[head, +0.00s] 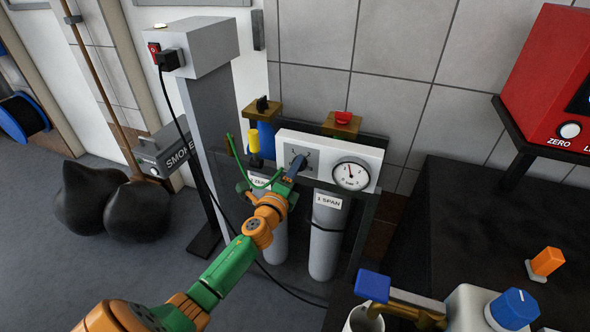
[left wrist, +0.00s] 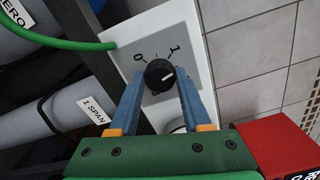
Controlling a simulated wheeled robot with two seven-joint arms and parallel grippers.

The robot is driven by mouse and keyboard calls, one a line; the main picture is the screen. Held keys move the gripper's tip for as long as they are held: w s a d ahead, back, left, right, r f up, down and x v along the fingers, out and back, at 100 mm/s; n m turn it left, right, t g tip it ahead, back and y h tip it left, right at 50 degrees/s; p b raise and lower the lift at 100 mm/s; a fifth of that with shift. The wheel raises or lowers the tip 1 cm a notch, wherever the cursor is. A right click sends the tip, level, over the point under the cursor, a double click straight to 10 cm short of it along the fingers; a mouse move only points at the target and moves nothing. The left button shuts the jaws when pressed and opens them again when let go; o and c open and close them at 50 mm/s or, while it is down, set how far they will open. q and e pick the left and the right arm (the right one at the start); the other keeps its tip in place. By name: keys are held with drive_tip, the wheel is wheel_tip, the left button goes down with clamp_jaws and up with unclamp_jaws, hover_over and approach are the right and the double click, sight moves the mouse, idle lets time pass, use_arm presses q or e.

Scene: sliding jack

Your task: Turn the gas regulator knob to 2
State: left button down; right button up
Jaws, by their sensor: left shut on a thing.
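The gas regulator knob (left wrist: 159,76) is black and round with a white pointer line, and sits on a grey dial plate (left wrist: 156,45) on a white panel. The marks 0 and 1 show on the plate; other marks are partly hidden by my fingers and the knob. The pointer line aims right and slightly up in the left wrist view, past the 1 and toward my right-hand finger. My left gripper (left wrist: 160,80) is shut on the knob, one blue finger on each side. In the head view my left gripper (head: 295,167) covers most of the knob.
A round gauge (head: 350,174) sits right of the dial on the white panel (head: 372,152). Two labelled grey cylinders (head: 325,240) stand below. A green hose (head: 245,172) curves close to my left wrist. A dark bench (head: 470,230) is at the right.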

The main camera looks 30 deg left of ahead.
use_arm(q)
drive_tip(key=m, duration=0.5)
drive_tip(key=m+p, duration=0.1)
drive_tip(key=m, duration=0.4)
drive_tip(key=shift+d+f, duration=0.15)
drive_tip(key=shift+m, duration=0.4)
drive_tip(key=shift+c, duration=1.8)
unclamp_jaws()
drive_tip(key=v, duration=0.7)
drive_tip(key=shift+p, duration=0.4)
drive_tip(key=shift+s, duration=0.1)
